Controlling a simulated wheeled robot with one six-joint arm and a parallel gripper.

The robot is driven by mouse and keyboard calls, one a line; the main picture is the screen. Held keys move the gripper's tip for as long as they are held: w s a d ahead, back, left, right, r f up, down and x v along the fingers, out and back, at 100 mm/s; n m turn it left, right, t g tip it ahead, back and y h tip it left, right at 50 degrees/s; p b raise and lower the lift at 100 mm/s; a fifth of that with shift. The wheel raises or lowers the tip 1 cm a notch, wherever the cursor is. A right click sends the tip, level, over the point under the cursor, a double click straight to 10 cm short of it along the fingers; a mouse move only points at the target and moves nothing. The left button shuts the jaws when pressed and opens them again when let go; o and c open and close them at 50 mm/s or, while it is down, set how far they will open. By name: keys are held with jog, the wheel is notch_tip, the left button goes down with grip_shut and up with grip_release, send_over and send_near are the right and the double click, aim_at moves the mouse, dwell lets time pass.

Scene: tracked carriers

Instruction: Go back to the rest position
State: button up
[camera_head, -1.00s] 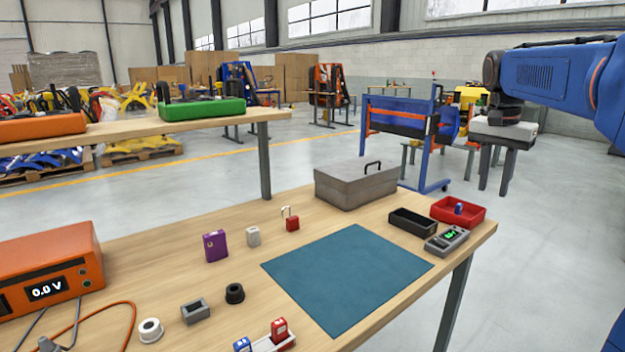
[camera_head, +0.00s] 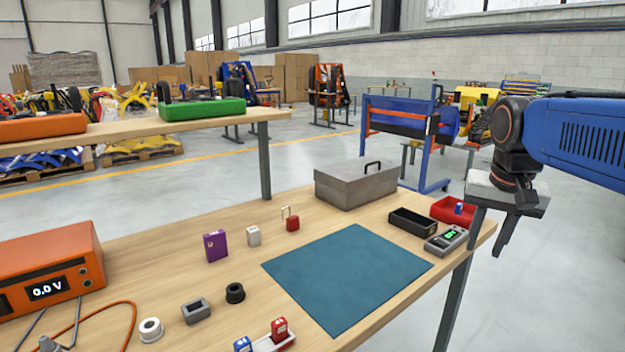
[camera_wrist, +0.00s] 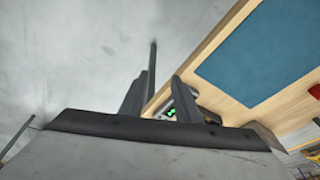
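My gripper (camera_head: 500,235) hangs at the right of the head view, beyond the right end of the workbench (camera_head: 140,252) and near the red tray. Its fingers point down. In the wrist view its two dark fingers (camera_wrist: 157,92) stand apart with nothing held between them.
A red tray (camera_head: 446,213), a black bin (camera_head: 412,224) and the meter (camera_head: 446,240) lie at the bench's right end. A grey toolbox (camera_head: 350,188) stands behind the teal mat (camera_head: 345,275). Open floor (camera_head: 565,270) lies to the right.

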jog(key=s+a+f+n+t, duration=0.1)
jog(key=s+a+f+n, duration=0.1)
jog(key=s+f, duration=0.5)
jog(key=s+a+f+n+t+y, duration=0.1)
jog(key=s+a+f+n, duration=0.2)
jog(key=s+f, duration=0.5)
jog(key=shift+a+f, duration=0.2)
jog(key=shift+a, duration=0.15)
jog(key=shift+s, duration=0.15)
